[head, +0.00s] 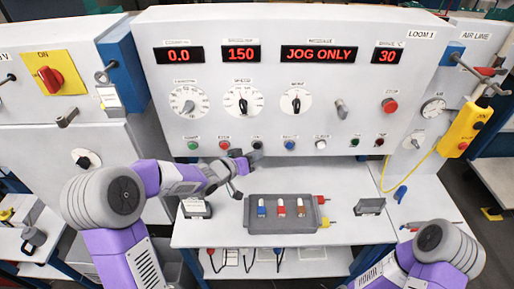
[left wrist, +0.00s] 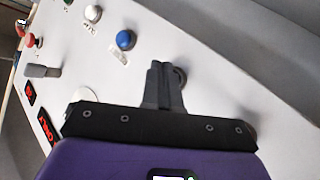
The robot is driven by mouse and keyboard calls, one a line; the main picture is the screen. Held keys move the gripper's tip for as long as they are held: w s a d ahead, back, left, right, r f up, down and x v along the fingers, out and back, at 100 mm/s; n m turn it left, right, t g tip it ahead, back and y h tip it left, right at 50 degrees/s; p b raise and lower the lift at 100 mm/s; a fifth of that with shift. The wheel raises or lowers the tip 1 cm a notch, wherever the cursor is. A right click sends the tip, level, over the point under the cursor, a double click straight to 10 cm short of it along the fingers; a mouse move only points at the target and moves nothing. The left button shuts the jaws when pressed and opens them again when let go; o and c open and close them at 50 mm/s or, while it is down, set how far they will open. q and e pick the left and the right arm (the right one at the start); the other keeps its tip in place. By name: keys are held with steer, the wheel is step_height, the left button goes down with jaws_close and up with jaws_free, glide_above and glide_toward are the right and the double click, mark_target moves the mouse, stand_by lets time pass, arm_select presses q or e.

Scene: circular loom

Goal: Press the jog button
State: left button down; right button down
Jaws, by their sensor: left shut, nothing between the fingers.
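The loom panel (head: 330,110) has a row of small round buttons along its lower part, and the display reads JOG ONLY. A black button (head: 257,144) sits between a red button (head: 224,145) and a blue button (head: 289,145); its label is too small to read surely. My left gripper (head: 248,159) is shut and empty, with its tips at the panel close to the black button. In the left wrist view the shut fingers (left wrist: 163,82) partly cover a dark round button (left wrist: 181,77); I cannot tell whether they touch it. My right gripper is out of view.
A green button (head: 192,146) and a white button (head: 320,144) are in the same row. Below, a grey tray (head: 265,227) with several coloured pieces stands on the white shelf. A red button (head: 390,105) and a yellow pendant box (head: 463,131) are at the right.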

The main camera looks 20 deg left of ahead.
arm_select(q)
steer(key=shift+s+d+b, duration=0.25)
steer(key=shift+s+b, duration=0.05)
steer(key=shift+s, duration=0.5)
steer(key=shift+s+d+b, duration=0.2)
steer(key=shift+s+b, duration=0.1)
steer(key=shift+s, duration=0.55)
steer(key=shift+s+d+b, duration=0.25)
steer(key=shift+s+b, duration=0.05)
steer(key=shift+s, duration=0.5)
stand_by(4.0)
